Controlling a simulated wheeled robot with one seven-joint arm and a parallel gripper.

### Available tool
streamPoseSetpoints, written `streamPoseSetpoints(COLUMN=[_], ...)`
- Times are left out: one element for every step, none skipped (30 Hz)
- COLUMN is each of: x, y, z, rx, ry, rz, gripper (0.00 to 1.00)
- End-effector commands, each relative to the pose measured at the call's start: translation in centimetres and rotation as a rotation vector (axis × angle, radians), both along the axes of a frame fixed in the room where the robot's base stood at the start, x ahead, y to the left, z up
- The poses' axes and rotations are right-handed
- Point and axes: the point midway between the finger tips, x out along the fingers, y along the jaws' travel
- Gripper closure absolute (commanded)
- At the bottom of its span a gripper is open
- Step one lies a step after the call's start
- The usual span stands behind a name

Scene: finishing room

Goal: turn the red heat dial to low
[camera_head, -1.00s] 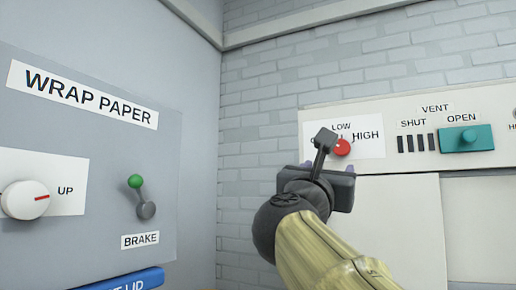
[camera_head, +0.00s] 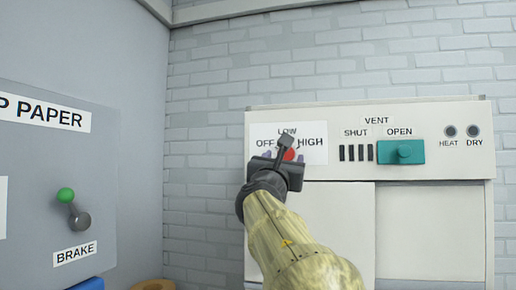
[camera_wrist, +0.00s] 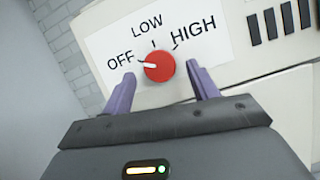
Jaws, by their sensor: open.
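The red heat dial (camera_wrist: 159,67) sits on a white label plate with OFF at its left, LOW above and HIGH at its right. Its white mark points left, toward OFF. In the wrist view, my gripper (camera_wrist: 160,72) is open, with one purple finger on each side of the dial.
To the right on the same panel are a teal vent slider (camera_head: 402,152) at OPEN, dark slots (camera_head: 356,153), and HEAT (camera_head: 450,131) and DRY (camera_head: 473,131) lamps, both dark. A grey wrap paper panel with a green-knobbed brake lever (camera_head: 66,195) stands at the left.

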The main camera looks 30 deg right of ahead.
Motion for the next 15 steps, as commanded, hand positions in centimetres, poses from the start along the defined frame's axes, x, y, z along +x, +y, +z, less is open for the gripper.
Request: streamPoseSetpoints(x=[0.35,0.52,0.72,0.82,0.89,0.93,0.94,0.94,0.94,0.94,0.94,0.93,0.93,0.93,0.92], y=[-0.59,-0.81,-1.03,-1.15,-1.24,-1.32,-1.35,-1.36,-1.35,-1.35,-1.34,-1.34,-1.34,-1.34,-1.33], z=[0.53,0.59,0.64,0.66,0.69,0.69,0.69,0.68,0.65,0.63,0.63,0.62,0.62,0.61,0.62], rx=[0.000,0.001,0.000,0.001,0.001,0.001,0.001,0.001,0.000,0.000,0.000,0.000,0.000,0.000,0.000], ry=[0.001,0.002,0.002,0.001,0.000,0.000,0.000,0.000,0.000,0.000,0.000,0.000,0.000,0.000,0.000], rz=[-0.003,-0.003,-0.002,-0.002,-0.002,-0.002,-0.002,-0.002,-0.001,-0.001,-0.001,-0.001,-0.001,-0.001,-0.001], gripper=[0.41,0.41,0.41,0.41,0.41,0.41,0.41,0.41,0.41,0.41,0.41,0.41,0.41,0.43,0.51])
